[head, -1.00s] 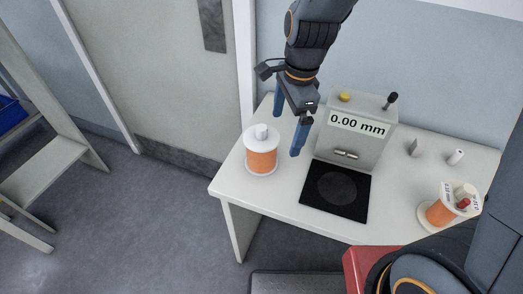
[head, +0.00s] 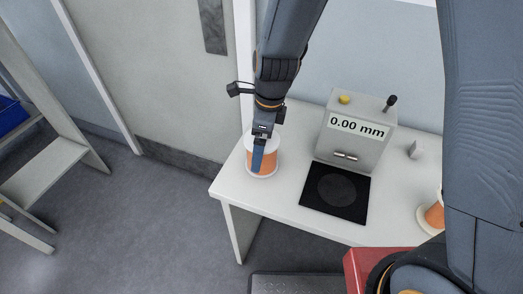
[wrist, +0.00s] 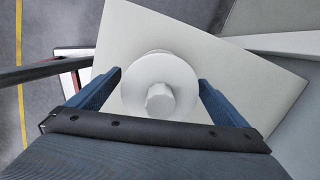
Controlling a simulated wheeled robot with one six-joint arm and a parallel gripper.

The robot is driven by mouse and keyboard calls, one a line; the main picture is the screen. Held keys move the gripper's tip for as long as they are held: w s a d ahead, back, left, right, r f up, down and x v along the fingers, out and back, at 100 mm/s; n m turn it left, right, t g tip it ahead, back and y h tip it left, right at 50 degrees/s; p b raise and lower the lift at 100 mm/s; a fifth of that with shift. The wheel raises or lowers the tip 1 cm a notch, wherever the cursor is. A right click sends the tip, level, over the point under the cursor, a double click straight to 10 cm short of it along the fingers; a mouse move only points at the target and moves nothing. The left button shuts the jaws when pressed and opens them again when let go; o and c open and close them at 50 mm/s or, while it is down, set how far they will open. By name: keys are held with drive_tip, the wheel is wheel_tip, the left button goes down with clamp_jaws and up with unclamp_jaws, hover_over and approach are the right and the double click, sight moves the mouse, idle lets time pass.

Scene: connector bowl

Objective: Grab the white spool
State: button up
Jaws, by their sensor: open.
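The white spool (head: 270,164), with white flanges and an orange winding, stands upright near the left end of the white table. My gripper (head: 262,160) is over it in the head view and hides part of its front and top. In the wrist view the white spool (wrist: 148,78) shows its round top flange and a knob-like hub. It lies between the two blue fingers of my gripper (wrist: 160,88), which is open with a finger on each side. I cannot tell whether the fingers touch the spool.
A grey gauge box (head: 352,140) reading 0.00 mm stands right of the spool, with a black mat (head: 335,192) in front. Another orange-wound spool (head: 433,214) is at the right, partly hidden by my arm. The white table (head: 285,200) has clear surface beside the spool.

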drive_tip(key=shift+a+f, duration=0.1)
drive_tip(key=shift+f, duration=0.85)
drive_tip(key=c, duration=2.1)
